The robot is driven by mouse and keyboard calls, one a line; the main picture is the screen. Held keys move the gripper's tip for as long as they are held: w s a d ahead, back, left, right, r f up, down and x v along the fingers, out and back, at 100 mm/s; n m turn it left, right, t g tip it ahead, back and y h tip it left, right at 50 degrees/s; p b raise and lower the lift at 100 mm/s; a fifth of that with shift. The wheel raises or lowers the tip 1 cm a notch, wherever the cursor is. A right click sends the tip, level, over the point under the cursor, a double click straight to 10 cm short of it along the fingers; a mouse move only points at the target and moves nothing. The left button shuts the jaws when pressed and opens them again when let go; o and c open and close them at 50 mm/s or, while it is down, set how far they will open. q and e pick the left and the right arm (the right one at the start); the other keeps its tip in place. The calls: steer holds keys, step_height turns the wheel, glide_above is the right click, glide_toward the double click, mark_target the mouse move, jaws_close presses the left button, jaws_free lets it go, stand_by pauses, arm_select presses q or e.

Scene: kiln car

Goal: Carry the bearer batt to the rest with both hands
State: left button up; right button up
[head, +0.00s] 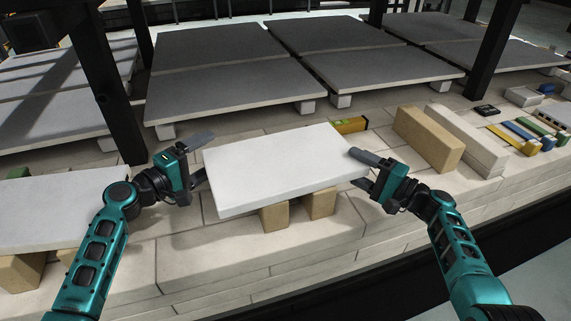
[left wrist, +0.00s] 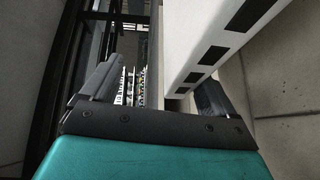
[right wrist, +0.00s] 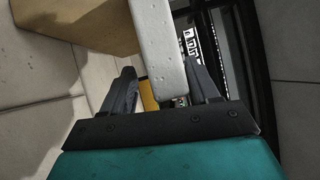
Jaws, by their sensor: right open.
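The white bearer batt (head: 275,165) lies flat in the middle of the head view, with two tan blocks (head: 274,216) under its front edge. Whether it touches them is hard to tell. My left gripper (head: 203,159) is open at its left end, and my right gripper (head: 365,170) is open at its right end. In the left wrist view a white slab with dark slots (left wrist: 196,45) passes between the spread fingers, close to the right one. In the right wrist view a white slab end (right wrist: 158,45) reaches between the spread fingers. I cannot tell which block is the rest.
Another white slab (head: 60,208) lies on tan blocks (head: 22,270) at the left. A tan brick (head: 428,138) and a pale brick (head: 467,140) stand at the right. A yellow level (head: 350,125) lies behind the batt. Grey-topped slabs (head: 235,85) and dark posts (head: 492,50) stand behind.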

steer(key=shift+f, duration=0.1)
steer(key=shift+a, duration=0.1)
arm_select(q)
steer(key=v, duration=0.5)
steer(key=shift+a+f, duration=0.1)
arm_select(e)
steer(key=o, duration=0.4)
steer(key=v, duration=1.2)
